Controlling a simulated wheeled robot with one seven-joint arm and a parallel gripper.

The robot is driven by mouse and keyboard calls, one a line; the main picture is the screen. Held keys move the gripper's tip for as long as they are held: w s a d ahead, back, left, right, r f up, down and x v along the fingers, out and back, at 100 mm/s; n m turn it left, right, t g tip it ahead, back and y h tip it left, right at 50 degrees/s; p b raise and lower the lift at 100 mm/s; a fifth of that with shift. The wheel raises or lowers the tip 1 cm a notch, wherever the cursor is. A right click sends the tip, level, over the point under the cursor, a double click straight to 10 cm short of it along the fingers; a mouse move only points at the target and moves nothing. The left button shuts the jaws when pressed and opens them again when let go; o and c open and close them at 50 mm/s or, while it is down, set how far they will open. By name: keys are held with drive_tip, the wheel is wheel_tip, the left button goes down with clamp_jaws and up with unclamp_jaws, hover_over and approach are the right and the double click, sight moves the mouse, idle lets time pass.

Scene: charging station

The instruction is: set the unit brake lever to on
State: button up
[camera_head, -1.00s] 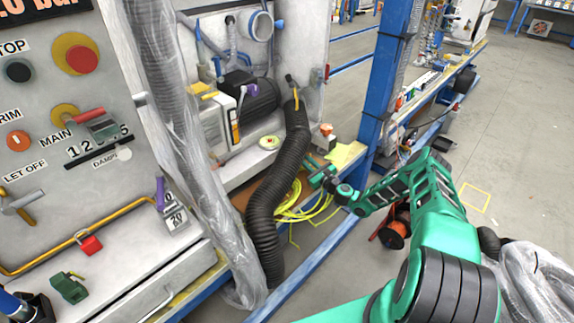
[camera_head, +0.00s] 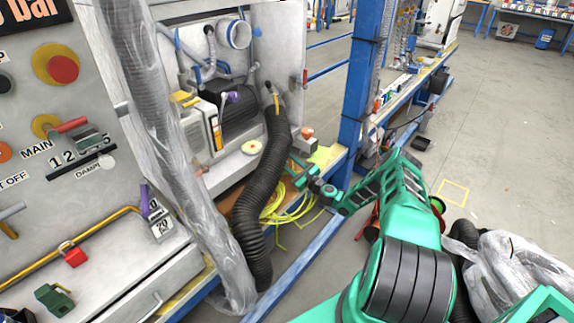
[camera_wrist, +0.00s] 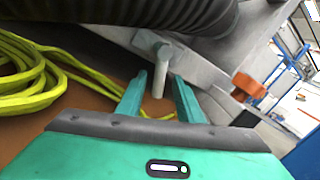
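My gripper (camera_wrist: 158,92) is open in the wrist view. Its two green fingers stand either side of a grey lever (camera_wrist: 158,78) with a rounded pivot, fixed to a pale grey surface. The lever's end hangs between the fingers, and I see no firm grip on it. No label shows there, so I cannot tell for certain that this is the unit brake lever. In the head view my gripper (camera_head: 302,170) is small, low beside the black corrugated hose; the lever cannot be made out there.
The thick black hose (camera_head: 262,180) runs close on the left. Yellow cable (camera_head: 288,205) lies coiled below. An orange knob (camera_wrist: 248,85) is right of the fingers. A blue post (camera_head: 358,110) stands behind my arm. The floor at right (camera_head: 500,130) is open.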

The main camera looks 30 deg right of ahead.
drive_tip(key=v, duration=1)
drive_tip(key=shift+s+f, duration=0.1)
drive_tip(key=shift+s, duration=0.3)
drive_tip(key=shift+c, duration=0.6)
